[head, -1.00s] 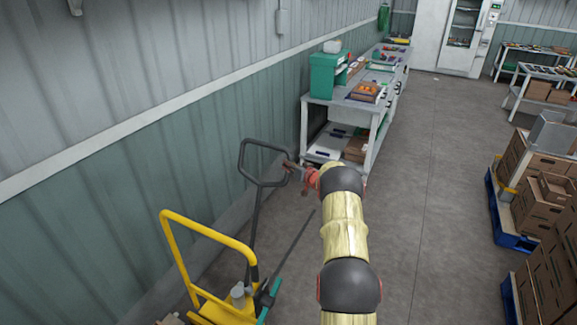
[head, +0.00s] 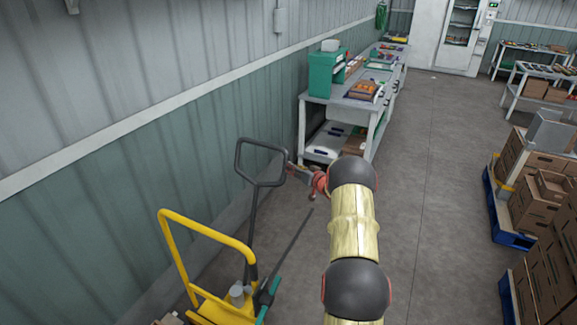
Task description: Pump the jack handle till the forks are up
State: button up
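The jack's dark handle (head: 253,210) rises at the lower left and ends in a closed loop. It stands nearly upright, leaning slightly away from the yellow frame (head: 205,228). My gripper (head: 289,170) is at the right side of the loop, with its fingertips at or very near the bar. The fingers are small and partly run together with the loop, so whether they are closed on it is unclear. The jack's base is cut off by the bottom edge. I cannot make out the forks or their height.
A corrugated wall runs close along the left. A grey workbench (head: 352,103) with a green box (head: 325,75) stands beyond the handle. Cartons (head: 532,203) on a blue pallet (head: 497,205) stand at the right. The floor (head: 431,150) between is clear.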

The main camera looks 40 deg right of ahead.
jog(key=v, duration=0.6)
jog(key=shift+r, duration=0.1)
dwell(0.4)
jog(key=s+d+f+g+h, duration=0.25)
jog(key=s+f+g, duration=0.3)
jog(key=f, duration=0.35)
jog(key=s+a+f+m+g, duration=0.15)
jog(key=s+g, duration=0.25)
jog(key=s, duration=0.5)
jog(key=s+a+r+n+y, duration=0.2)
jog(key=s+a+r, duration=0.5)
jog(key=a, duration=1.2)
jog(key=s+a+r+n+y, duration=0.2)
jog(key=s+a+r, duration=0.5)
jog(key=a+r, duration=0.5)
jog(key=s+a+r+n+y, duration=0.2)
jog(key=s+a+r, duration=0.6)
jog(key=a, duration=1.9)
notch_tip(320, 180, up, 2)
jog(key=shift+a+r+n, duration=0.15)
jog(key=shift+a+n, duration=0.2)
jog(key=shift+n, duration=0.6)
